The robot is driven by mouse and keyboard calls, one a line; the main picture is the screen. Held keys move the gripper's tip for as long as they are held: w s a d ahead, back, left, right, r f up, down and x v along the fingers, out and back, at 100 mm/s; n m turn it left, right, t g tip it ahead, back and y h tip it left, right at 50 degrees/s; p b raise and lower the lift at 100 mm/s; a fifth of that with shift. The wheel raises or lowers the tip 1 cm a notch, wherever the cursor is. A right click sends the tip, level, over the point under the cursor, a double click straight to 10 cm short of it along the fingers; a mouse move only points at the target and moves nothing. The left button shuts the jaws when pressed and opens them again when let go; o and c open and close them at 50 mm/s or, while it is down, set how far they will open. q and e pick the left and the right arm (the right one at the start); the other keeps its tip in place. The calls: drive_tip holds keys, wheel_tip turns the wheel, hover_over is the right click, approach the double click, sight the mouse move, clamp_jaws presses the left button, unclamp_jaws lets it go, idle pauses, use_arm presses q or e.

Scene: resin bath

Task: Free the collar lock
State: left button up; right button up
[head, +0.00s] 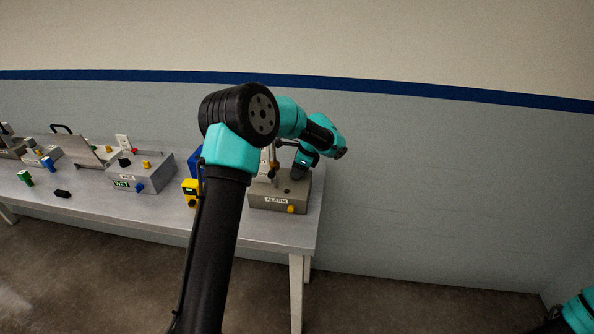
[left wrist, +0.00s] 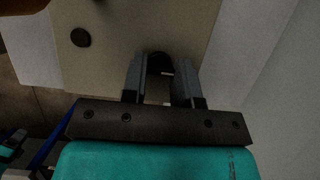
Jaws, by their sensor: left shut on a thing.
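My left gripper (head: 297,174) points down at the top of the grey-beige box labelled ALARM (head: 276,200), at the right end of the bench. In the left wrist view, my left gripper (left wrist: 163,82) has its two grey fingers on either side of a dark round knob (left wrist: 159,61) on a beige face and is shut on it. I cannot tell for sure whether this knob is the collar lock. Another dark round spot (left wrist: 81,37) shows on the same face. In the head view my arm hides part of the box. My right gripper is not in view.
A yellow block (head: 190,187) and a blue part stand left of the box, partly behind my arm. A grey box labelled WET (head: 140,172), a green piece (head: 25,177) and a black piece (head: 62,194) are further left on the bench. The wall is close behind.

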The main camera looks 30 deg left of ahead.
use_arm(q)
drive_tip(key=shift+c, duration=0.9)
drive_tip(key=shift+n, duration=0.4)
drive_tip(key=n+g+h, duration=0.1)
drive_tip(key=n, duration=0.2)
drive_tip(key=shift+w+n, duration=0.1)
drive_tip(key=shift+n, duration=0.2)
drive_tip(key=n+g+h, duration=0.1)
drive_tip(key=n, duration=0.3)
drive_tip(key=shift+a+n, duration=0.15)
drive_tip(key=shift+n, duration=0.15)
drive_tip(key=n+g+h, duration=0.1)
drive_tip(key=n+h, duration=0.1)
drive_tip(key=n, duration=0.2)
drive_tip(key=shift+a, duration=0.1)
drive_tip(key=n+h, duration=0.1)
drive_tip(key=n, duration=0.3)
drive_tip(key=shift+a+n+h, duration=0.1)
drive_tip(key=shift+n+h, duration=0.3)
drive_tip(key=shift+t, duration=0.3)
